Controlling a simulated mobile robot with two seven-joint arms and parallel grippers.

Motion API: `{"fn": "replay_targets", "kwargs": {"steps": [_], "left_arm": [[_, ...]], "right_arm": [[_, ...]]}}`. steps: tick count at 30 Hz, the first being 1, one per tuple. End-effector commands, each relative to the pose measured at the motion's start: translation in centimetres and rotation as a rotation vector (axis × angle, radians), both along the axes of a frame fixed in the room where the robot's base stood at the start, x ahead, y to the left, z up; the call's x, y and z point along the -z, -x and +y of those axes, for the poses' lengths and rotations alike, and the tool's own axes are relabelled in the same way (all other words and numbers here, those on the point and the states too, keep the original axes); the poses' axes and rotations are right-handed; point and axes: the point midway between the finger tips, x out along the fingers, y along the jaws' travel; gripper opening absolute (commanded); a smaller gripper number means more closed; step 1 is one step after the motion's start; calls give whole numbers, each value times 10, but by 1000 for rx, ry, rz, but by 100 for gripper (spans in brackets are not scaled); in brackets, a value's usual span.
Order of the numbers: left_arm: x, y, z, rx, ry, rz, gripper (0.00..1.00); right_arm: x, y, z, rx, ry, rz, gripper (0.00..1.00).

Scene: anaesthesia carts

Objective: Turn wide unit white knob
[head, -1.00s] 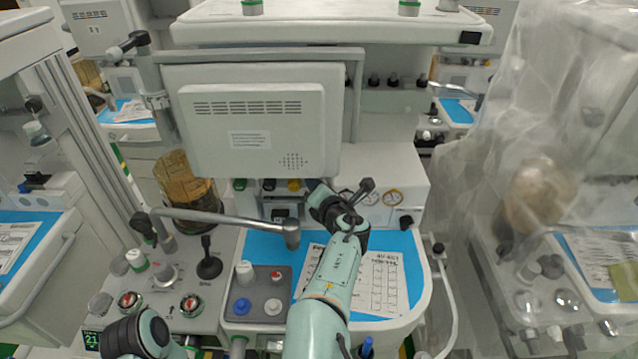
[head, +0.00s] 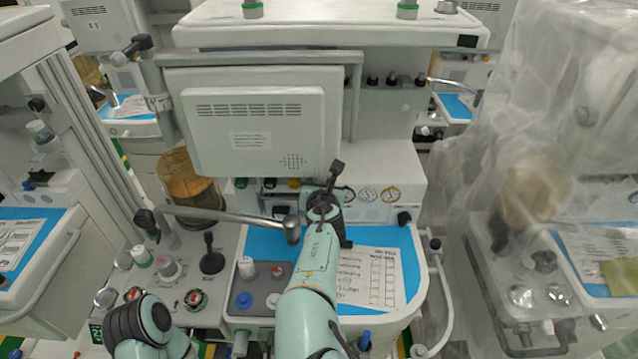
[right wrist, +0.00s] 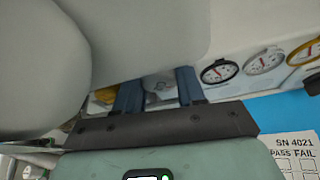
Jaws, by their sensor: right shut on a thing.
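The white knob (right wrist: 158,86) shows in the right wrist view between the two dark blue fingers of my right gripper (right wrist: 158,92). The fingers are shut on it, one on each side. The knob sits on the front of the wide unit, below the monitor (head: 255,125), and my gripper hides it in the head view. There my right gripper (head: 318,190) reaches in under the monitor's lower right corner. My left arm shows at the lower left, but its gripper is not in view.
A yellow knob (right wrist: 105,94) is left of the held one, and round gauges (right wrist: 217,71) are to the right. A grey bar (head: 225,217) crosses near my right arm. A small tray (head: 272,272) with several knobs and a paper sheet (head: 372,278) are below.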

Motion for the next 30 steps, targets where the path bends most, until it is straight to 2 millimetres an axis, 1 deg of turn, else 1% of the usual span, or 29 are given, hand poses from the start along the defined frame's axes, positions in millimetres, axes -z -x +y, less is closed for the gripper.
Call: {"fn": "replay_targets", "kwargs": {"steps": [14, 15, 25, 30], "left_arm": [[-1, 0, 0, 0, 0, 0, 43], [-1, 0, 0, 0, 0, 0, 43], [-1, 0, 0, 0, 0, 0, 43], [-6, -3, 0, 0, 0, -3, 43]], "right_arm": [[-1, 0, 0, -1, 13, -1, 8], [-1, 0, 0, -1, 13, -1, 48], [-1, 0, 0, 0, 12, -1, 48], [-5, -2, 2, 1, 12, -1, 48]]}}
